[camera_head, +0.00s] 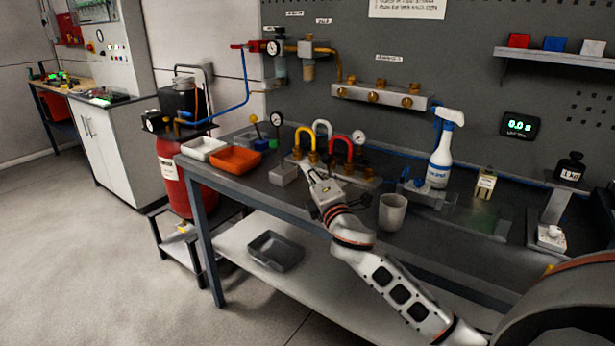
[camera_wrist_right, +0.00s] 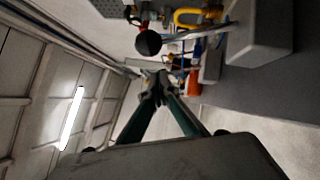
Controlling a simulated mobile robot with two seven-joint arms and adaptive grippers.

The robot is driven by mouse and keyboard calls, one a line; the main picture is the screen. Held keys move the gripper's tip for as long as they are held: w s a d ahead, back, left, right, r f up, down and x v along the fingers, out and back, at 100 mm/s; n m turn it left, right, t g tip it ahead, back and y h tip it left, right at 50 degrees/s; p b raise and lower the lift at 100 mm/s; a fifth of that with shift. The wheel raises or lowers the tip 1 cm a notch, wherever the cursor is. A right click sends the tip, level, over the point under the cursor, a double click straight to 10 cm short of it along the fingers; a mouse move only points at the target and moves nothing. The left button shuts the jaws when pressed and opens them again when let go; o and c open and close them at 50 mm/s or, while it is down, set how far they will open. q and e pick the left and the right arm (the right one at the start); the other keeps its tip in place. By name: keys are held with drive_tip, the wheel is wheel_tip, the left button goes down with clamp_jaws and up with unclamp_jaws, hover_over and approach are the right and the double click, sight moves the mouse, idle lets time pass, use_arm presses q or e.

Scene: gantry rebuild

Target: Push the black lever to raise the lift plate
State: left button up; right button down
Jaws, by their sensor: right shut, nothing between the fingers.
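The black lever shows in the right wrist view as a round black knob (camera_wrist_right: 148,42) on a thin metal rod that runs right toward a grey block (camera_wrist_right: 262,38). My right gripper (camera_wrist_right: 157,86) is shut and empty, its tips close below the knob in that view, with a visible gap. In the head view my right gripper (camera_head: 312,174) is over the bench's front part, by the coloured hoses. I cannot make out the knob there. I cannot tell which part is the lift plate. My left gripper is not in view.
A grey cup (camera_head: 392,212) and a spray bottle (camera_head: 441,160) are to the right.

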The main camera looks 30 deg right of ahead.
drive_tip(key=shift+s+d+r, duration=0.15)
drive_tip(key=shift+s+d, duration=0.3)
drive_tip(key=shift+d, duration=0.15)
drive_tip(key=shift+s+d+r, duration=0.15)
drive_tip(key=shift+s+d, duration=0.3)
drive_tip(key=shift+d, duration=0.1)
